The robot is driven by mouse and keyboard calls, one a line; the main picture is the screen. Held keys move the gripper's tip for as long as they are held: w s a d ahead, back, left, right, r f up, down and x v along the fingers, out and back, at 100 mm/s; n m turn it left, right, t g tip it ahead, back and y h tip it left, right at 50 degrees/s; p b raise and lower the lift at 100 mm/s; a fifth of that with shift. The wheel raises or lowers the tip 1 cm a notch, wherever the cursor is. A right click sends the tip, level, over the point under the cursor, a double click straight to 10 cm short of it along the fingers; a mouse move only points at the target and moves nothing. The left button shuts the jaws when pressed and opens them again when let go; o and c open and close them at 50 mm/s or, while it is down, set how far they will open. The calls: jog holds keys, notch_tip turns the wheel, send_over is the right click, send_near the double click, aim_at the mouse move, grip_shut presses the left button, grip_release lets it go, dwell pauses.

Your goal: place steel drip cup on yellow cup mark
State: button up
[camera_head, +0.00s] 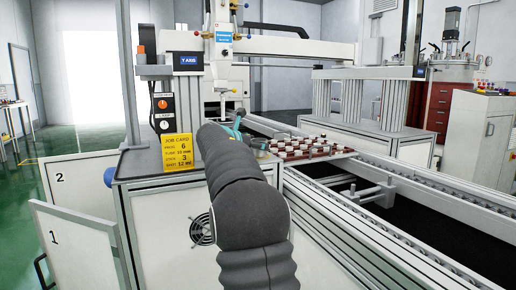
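My dark grey arm reaches forward from the bottom middle of the head view over the machine's grey top. Its far end hides most of my gripper (238,129); only a small teal and dark part shows beyond the arm. Its fingers cannot be made out, nor whether they hold anything. I cannot pick out the steel drip cup. I cannot see the yellow cup mark either; the arm covers part of the machine top where my gripper is.
A yellow job card (177,151) and a switch box (162,105) stand left of my arm. A dispensing head (223,45) hangs from a gantry above. White cabinet doors (78,240) stand at lower left.

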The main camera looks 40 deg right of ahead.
jog(key=v, duration=0.8)
jog(key=shift+s+a+r, duration=0.1)
jog(key=shift+s+a, duration=0.05)
jog(key=shift+a, duration=0.2)
jog(key=s+a+f+m+y, duration=0.4)
jog(key=s+a+f+m, duration=0.3)
jog(key=s+a, duration=0.3)
jog(key=s+a+f+m+y, duration=0.5)
jog(key=s+a+f+m, duration=0.2)
jog(key=s, duration=0.7)
jog(key=s+a+f+m+y, duration=0.4)
jog(key=s+a+f+m, duration=0.4)
jog(key=a, duration=0.7)
jog(key=s+f, duration=0.2)
jog(key=s, duration=0.2)
jog(key=shift+s+f+y, duration=0.3)
jog(key=shift+s+f, duration=0.1)
jog(key=shift+a, duration=0.15)
